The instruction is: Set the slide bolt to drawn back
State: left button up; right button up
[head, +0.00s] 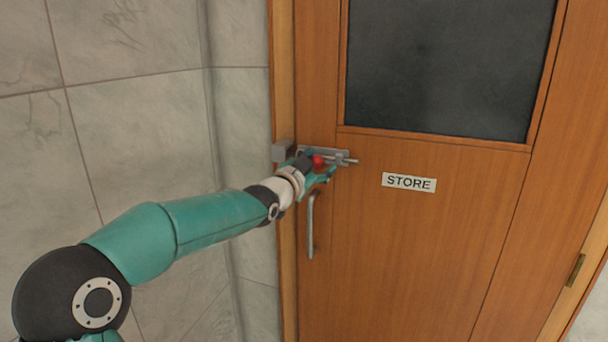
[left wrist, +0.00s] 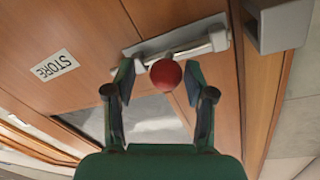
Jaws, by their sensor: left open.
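The slide bolt (head: 342,157) is a grey metal plate and rod on the wooden door, with a red ball knob (head: 318,161). The rod sticks out a little at the plate's right end in the head view. The bolt also shows in the left wrist view (left wrist: 180,38), with the red knob (left wrist: 166,74). My left gripper (head: 322,170) is at the bolt. In the left wrist view its fingers (left wrist: 160,80) are open, one on each side of the knob, with gaps visible. My right gripper is not in view.
A grey keeper block (head: 282,151) sits on the frame left of the bolt. A metal door handle (head: 311,225) hangs just below. A STORE sign (head: 408,182) and a dark window (head: 450,65) are on the door. Tiled wall (head: 130,120) lies left.

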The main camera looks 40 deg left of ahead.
pick_arm(q)
jog(key=s+d, duration=0.1)
jog(key=s, duration=0.9)
jog(key=shift+s+d, duration=0.3)
jog(key=shift+s, duration=0.1)
